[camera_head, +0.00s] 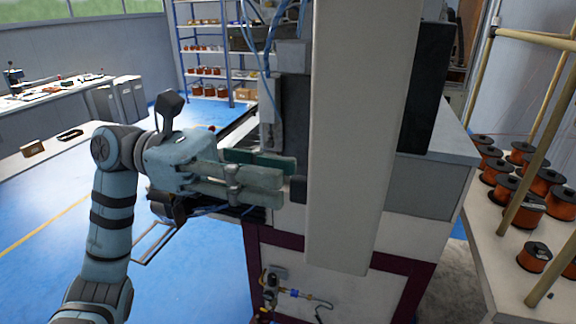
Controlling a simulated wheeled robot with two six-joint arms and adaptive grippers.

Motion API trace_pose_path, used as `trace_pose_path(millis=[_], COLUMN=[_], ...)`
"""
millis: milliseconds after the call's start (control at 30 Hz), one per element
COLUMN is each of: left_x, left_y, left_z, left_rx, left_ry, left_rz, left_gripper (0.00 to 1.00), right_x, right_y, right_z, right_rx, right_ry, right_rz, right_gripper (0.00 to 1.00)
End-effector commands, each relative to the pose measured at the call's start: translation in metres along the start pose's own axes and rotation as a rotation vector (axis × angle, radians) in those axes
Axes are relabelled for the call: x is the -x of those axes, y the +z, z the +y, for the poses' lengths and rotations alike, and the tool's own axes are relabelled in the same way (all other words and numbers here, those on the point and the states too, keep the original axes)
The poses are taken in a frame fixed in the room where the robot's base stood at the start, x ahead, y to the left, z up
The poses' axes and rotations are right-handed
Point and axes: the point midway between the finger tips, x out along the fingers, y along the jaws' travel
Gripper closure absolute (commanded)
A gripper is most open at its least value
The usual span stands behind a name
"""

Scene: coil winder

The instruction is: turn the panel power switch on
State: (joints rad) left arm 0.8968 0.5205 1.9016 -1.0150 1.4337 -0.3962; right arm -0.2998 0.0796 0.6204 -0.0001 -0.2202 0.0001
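My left gripper (285,177) reaches in from the left, its fingers pointing right at the side of a tall beige column (350,130) of the machine. My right gripper is not in view.
The white and maroon machine base (370,290) carries fittings (272,280) below the gripper. A bench with copper wire spools (534,257) stands at the right. A shelf rack (205,45) is behind. Blue floor (200,270) is open at the left.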

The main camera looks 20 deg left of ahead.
Motion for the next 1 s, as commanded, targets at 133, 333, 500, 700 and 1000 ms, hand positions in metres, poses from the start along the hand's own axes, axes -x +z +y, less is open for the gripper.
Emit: trace_pose_path(millis=[133, 333, 500, 700, 1000], left_x=[-0.021, -0.027, -0.027, -0.027, -0.026], left_y=[0.001, 0.0, 0.0, 0.0, -0.001], left_z=[0.0, 0.0, 0.0, 0.0, 0.0], left_rx=[0.0, 0.003, 0.003, 0.003, -0.024], left_ry=[-0.003, 0.0, 0.0, 0.0, 0.0], left_rz=[-0.001, -0.001, -0.001, -0.001, -0.002], left_gripper=[0.69, 0.69, 0.76, 1.0, 1.0], right_x=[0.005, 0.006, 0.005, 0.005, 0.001], right_y=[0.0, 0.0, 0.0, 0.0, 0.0], right_z=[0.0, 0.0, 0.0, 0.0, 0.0], right_rx=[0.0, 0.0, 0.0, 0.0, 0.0], right_ry=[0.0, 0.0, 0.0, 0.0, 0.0], right_rz=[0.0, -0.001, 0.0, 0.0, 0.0], right_gripper=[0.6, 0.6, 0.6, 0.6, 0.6])
